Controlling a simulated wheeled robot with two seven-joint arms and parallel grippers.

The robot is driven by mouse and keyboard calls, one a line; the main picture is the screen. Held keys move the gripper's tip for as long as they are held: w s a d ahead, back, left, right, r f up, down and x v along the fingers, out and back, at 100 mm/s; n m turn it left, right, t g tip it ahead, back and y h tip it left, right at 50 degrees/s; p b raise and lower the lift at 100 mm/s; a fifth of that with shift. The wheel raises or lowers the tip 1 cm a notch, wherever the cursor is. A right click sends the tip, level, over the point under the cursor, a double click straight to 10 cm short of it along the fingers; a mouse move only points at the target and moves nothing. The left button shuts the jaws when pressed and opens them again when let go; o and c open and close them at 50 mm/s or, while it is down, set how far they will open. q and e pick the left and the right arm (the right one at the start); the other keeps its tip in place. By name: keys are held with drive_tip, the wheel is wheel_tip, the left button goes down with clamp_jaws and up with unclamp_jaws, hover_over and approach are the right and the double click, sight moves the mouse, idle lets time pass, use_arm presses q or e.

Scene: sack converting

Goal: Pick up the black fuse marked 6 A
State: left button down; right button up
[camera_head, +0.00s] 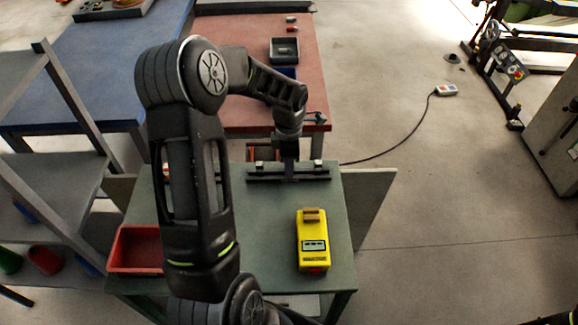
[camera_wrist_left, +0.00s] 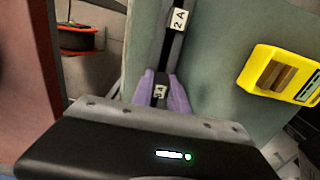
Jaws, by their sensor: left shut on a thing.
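My left gripper (camera_head: 289,172) reaches down to a dark rail (camera_head: 262,180) on the green table. In the left wrist view its purple fingers (camera_wrist_left: 160,88) are shut on a dark fuse (camera_wrist_left: 160,93) with a small white label. The label is too small to read surely, possibly 6 A. Another dark piece with a white label marked 2 A (camera_wrist_left: 179,19) stands farther along the rail. Two white labels show at either side of my gripper in the head view. The arm and fingers hide much of the held fuse.
A yellow device (camera_head: 312,232) with a brown block at its top lies on the green table (camera_head: 270,225), right of my arm. A red bin (camera_head: 120,268) is at the front left. A grey shelf (camera_head: 55,190) stands left. A red table (camera_head: 230,115) is behind.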

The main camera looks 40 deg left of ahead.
use_arm(q)
wheel_tip(320, 180, up, 10)
drive_tip(key=shift+f+b, duration=0.1)
drive_tip(key=shift+b, duration=0.7)
drive_tip(key=shift+d, duration=0.1)
